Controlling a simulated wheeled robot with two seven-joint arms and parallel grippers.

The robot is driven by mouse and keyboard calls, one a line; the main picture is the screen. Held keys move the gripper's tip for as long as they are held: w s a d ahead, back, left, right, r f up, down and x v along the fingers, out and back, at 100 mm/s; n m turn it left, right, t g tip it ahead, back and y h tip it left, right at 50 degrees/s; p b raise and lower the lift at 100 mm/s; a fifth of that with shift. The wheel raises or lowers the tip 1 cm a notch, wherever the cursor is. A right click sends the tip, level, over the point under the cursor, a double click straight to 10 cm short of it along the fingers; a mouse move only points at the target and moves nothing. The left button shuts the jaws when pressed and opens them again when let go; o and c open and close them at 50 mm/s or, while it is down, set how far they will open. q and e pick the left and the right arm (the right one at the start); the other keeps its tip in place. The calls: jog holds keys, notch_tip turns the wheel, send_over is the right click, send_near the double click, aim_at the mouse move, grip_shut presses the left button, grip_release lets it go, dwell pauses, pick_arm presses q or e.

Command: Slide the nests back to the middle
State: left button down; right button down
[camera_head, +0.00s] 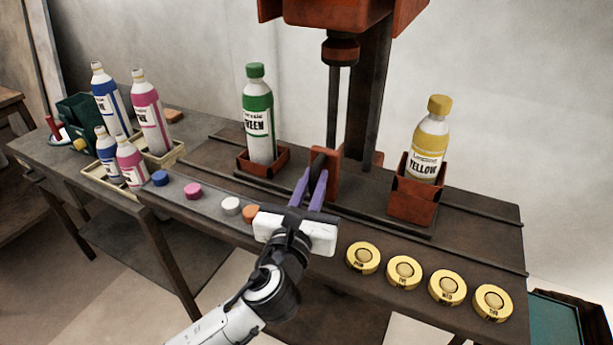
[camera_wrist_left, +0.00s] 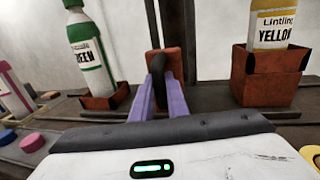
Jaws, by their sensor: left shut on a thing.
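A green-labelled bottle (camera_head: 258,120) stands in a low red nest (camera_head: 268,166) left of the stirrer shaft. A yellow-labelled bottle (camera_head: 429,142) stands in a taller red nest (camera_head: 412,202) to the right. The nests stand apart, with a red block (camera_head: 331,172) between them near the shaft. My left gripper (camera_head: 314,178) has its purple fingers shut on a dark upright handle (camera_wrist_left: 158,68) in front of the red block (camera_wrist_left: 172,62). The fingers hide part of the handle and block. My right gripper is out of view.
Blue, pink, white and orange caps (camera_head: 231,205) line the front left edge. Several yellow round discs (camera_head: 404,270) line the front right. Blue and pink bottles (camera_head: 149,112) stand in trays at left. Dark rails (camera_head: 470,213) run along the bench.

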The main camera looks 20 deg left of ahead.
pick_arm(q)
jog(key=shift+f, duration=0.1)
jog(key=c, duration=1.7)
grip_release()
jog(key=s, duration=0.3)
jog(key=s+d, duration=0.1)
jog(key=s, duration=0.6)
jog(key=shift+s+d, duration=0.15)
jog(key=shift+s, duration=0.05)
